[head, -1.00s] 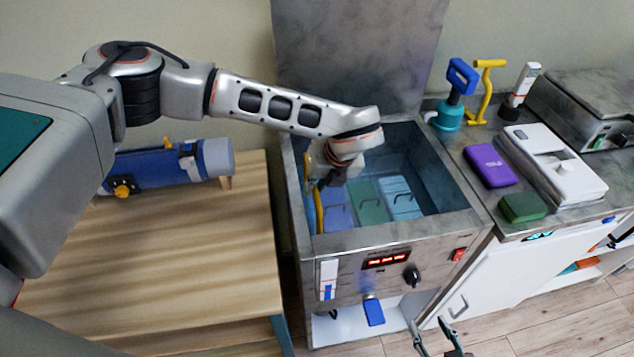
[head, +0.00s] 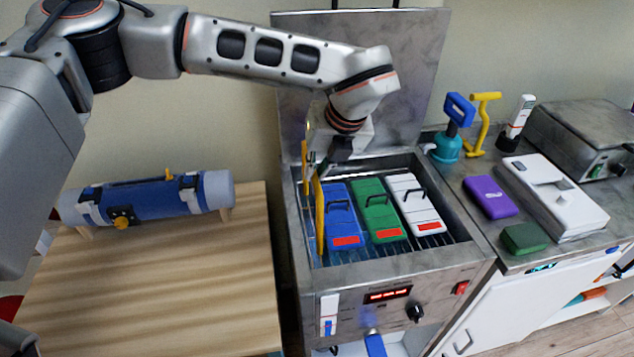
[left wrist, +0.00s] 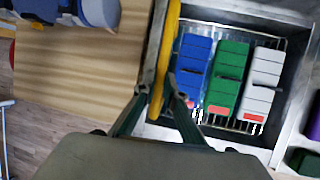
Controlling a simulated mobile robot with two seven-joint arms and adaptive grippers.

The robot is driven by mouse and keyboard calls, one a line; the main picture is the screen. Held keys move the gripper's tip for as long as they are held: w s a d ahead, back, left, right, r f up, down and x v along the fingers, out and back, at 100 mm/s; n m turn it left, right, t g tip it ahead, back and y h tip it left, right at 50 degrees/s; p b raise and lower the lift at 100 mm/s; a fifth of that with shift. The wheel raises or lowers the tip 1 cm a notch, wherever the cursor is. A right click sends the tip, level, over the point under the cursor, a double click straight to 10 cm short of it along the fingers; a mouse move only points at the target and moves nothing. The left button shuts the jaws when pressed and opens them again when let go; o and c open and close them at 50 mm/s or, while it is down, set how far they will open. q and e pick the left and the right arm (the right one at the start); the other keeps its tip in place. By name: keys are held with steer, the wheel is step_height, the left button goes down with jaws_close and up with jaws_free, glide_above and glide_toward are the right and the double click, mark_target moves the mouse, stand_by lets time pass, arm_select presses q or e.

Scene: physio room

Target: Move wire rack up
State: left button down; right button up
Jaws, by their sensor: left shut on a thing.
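The wire rack (head: 438,241) is in the open steel tank (head: 399,258), with its wires showing below the packs near the rim. It carries a blue pack (head: 343,216), a green pack (head: 379,210) and a white pack (head: 414,205), each with a red label. Its yellow handle (head: 319,220) stands at the left side. My left gripper (head: 322,174) is shut on the yellow handle. In the left wrist view, the fingers (left wrist: 160,88) close around the yellow bar (left wrist: 166,50). My right gripper is out of view.
A wooden table (head: 160,280) with a blue cylinder (head: 150,200) stands to the left. The counter at right holds a purple pack (head: 487,197), a dark green pack (head: 524,238) and a white device (head: 560,200). The upright steel lid (head: 420,60) is behind the tank.

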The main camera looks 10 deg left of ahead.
arm_select(q)
steer(key=shift+w+r, duration=0.15)
steer(key=shift+r, duration=0.3)
steer(key=c, duration=2.4)
jaws_free()
steer(key=shift+r, duration=0.1)
steer(key=shift+o, duration=0.2)
steer(key=v, duration=1.2)
